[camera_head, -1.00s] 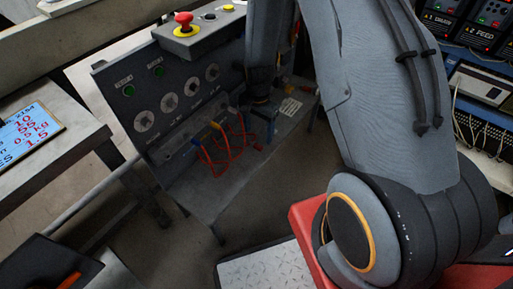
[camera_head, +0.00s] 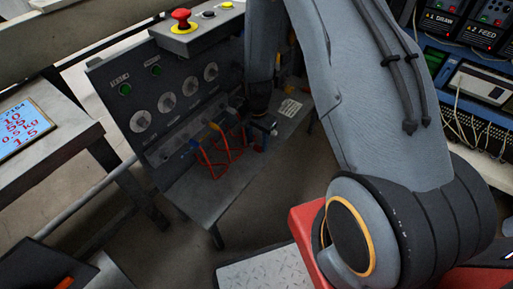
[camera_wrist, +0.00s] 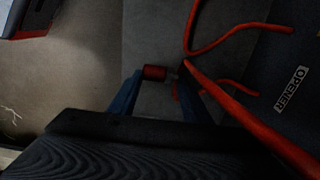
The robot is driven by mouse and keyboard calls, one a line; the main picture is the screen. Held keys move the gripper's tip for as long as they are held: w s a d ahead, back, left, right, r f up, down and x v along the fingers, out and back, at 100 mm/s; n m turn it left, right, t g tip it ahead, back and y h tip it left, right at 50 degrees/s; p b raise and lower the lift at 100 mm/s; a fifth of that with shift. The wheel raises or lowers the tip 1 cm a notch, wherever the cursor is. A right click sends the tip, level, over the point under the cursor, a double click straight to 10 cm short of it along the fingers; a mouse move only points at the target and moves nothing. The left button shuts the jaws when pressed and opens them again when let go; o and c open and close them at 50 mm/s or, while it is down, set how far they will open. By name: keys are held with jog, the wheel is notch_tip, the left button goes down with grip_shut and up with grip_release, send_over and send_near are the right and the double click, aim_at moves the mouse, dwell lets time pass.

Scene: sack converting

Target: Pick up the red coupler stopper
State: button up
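The red coupler stopper (camera_wrist: 155,72) shows in the wrist view as a small red cylinder lying crosswise, with a grey piece at its right end. My gripper (camera_wrist: 160,76) has its two blue fingers apart, one on each side of the stopper. I see no clear grip on it; whether a fingertip touches it is too dark to tell. In the head view my gripper (camera_head: 265,132) hangs over the shelf of the grey panel stand, to the right of the red hoses. The stopper cannot be made out clearly there.
Red hoses (camera_head: 218,158) hang in front of the panel (camera_head: 160,110), close to my gripper; a red hose (camera_wrist: 240,110) also passes the right finger in the wrist view. A control box with a red button (camera_head: 181,18) stands above. A scale table (camera_head: 60,150) is at left.

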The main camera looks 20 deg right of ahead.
jog(key=shift+r, duration=0.1)
jog(key=s+r+n+p, duration=0.3)
jog(key=r+p, duration=0.5)
jog(key=r, duration=0.3)
jog(key=s+r+n+p, duration=0.4)
jog(key=r+p, duration=0.4)
jog(key=r, duration=0.3)
jog(key=s+r+n+p, duration=0.3)
jog(key=s+r+p, duration=0.1)
jog(key=r+p, duration=0.5)
notch_tip(320, 180, up, 3)
jog(key=shift+s+a+f+n, duration=0.2)
jog(key=shift+s+a+n, duration=0.1)
jog(key=shift+s+n, duration=0.1)
